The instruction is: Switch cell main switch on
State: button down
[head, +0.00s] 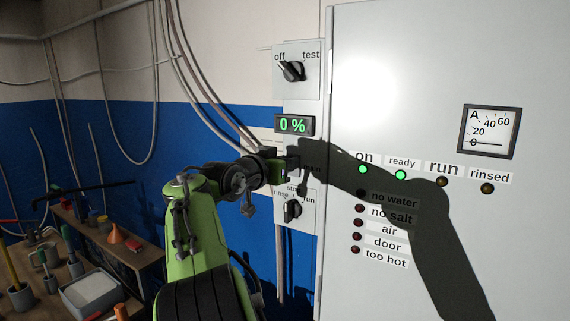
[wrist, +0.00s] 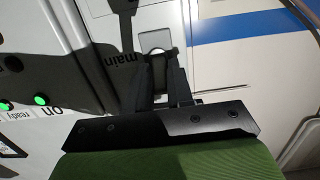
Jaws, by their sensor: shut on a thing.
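The cell main switch (wrist: 158,62) is a dark handle on a small light plate beside a label reading "main" in the wrist view. My gripper (wrist: 160,76) is shut on this handle, with one dark finger on each side. In the head view my gripper (head: 290,164) reaches the narrow panel strip between the 0 % display (head: 294,125) and a lower rotary knob (head: 292,209); it hides the main switch there. The "on" lamp (head: 362,169) and the "ready" lamp (head: 400,175) glow green.
An off/test knob (head: 291,71) sits above the display. The cabinet door (head: 400,60) carries a gauge (head: 488,132) with its needle near 0, and several dark lamps. A cluttered workbench (head: 60,245) stands at the lower left. Cables hang on the wall.

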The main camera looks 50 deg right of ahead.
jog(key=shift+r, duration=0.15)
jog(key=c, duration=1.1)
grip_release()
jog(key=a, duration=0.5)
jog(key=s+a+r+b, duration=0.1)
jog(key=a, duration=0.4)
jog(key=a+b, duration=0.1)
jog(key=a, duration=0.4)
jog(key=shift+s+a+r, duration=0.2)
jog(key=shift+a, duration=0.1)
